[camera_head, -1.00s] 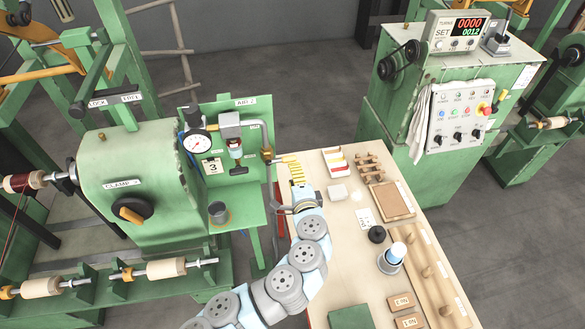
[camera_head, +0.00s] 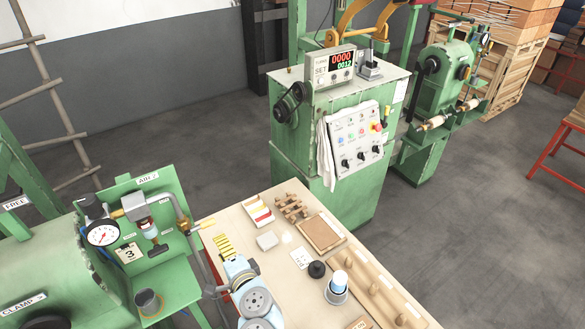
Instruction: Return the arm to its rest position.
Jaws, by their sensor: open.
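My arm (camera_head: 255,304) is light blue and grey and rises from the bottom edge of the head view, over the near left part of the wooden bench (camera_head: 283,256). My gripper (camera_head: 236,268) is at its upper end, just below a row of yellow strips (camera_head: 222,246) on the bench. The gripper is seen from behind and is small. It is open, with nothing visible in it. Its fingertips are largely hidden, and I cannot tell its height above the bench.
The green air station (camera_head: 150,240) with a gauge (camera_head: 103,233) stands close left of the arm. A green control cabinet (camera_head: 330,180) stands behind.

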